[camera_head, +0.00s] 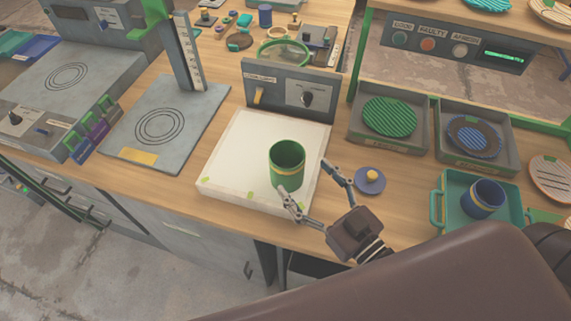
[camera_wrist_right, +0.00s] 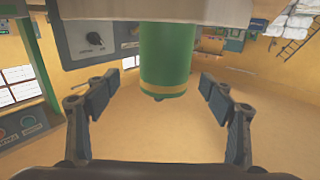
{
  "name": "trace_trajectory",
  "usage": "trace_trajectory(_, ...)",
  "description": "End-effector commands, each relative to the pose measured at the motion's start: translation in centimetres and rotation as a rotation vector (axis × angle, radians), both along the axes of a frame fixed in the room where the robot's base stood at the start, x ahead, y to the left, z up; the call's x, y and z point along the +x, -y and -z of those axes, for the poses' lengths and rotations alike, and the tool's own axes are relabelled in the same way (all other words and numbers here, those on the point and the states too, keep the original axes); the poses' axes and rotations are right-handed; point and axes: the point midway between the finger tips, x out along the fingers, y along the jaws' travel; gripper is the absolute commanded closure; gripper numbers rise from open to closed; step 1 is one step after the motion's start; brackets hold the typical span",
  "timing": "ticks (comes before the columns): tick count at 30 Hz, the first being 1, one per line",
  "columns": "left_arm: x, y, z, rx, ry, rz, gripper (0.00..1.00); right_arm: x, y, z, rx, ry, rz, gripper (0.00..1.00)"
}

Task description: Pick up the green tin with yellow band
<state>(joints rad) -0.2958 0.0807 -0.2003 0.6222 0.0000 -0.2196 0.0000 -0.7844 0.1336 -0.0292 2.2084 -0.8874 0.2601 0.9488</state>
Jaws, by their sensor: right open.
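The green tin with a yellow band (camera_head: 286,172) stands upright and open-topped on a white square plate (camera_head: 236,150), near its front right side. My right gripper (camera_head: 305,177) is open and empty at the plate's right front corner. Its two fingers point toward the tin, with the left fingertip close to the tin's lower side. In the right wrist view the tin (camera_wrist_right: 166,52) appears upside down, between and beyond the spread fingers (camera_wrist_right: 158,82). I cannot tell whether either finger touches it. My left gripper is not in view.
A panel with a knob (camera_head: 285,90) stands behind the plate. A green tray (camera_head: 440,208) with a blue cup (camera_head: 485,198) is farther right. Two grey bins (camera_head: 418,146) hold striped plates.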

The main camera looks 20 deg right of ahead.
Motion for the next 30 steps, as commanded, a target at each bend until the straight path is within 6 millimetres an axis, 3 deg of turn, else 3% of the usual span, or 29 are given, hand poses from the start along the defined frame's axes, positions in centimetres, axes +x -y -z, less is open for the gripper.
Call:
trace_trajectory(18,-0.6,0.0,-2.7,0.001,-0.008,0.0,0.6,6.0,-2.5,-0.1,-0.002,0.003,-0.001,0.25)
trace_trajectory(27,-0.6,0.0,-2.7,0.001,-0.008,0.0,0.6,6.2,-2.6,0.1,-0.003,0.002,-0.002,0.25)
trace_trajectory(30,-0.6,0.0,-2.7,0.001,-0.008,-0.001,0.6,6.2,-2.6,0.1,-0.003,0.002,-0.002,0.36)
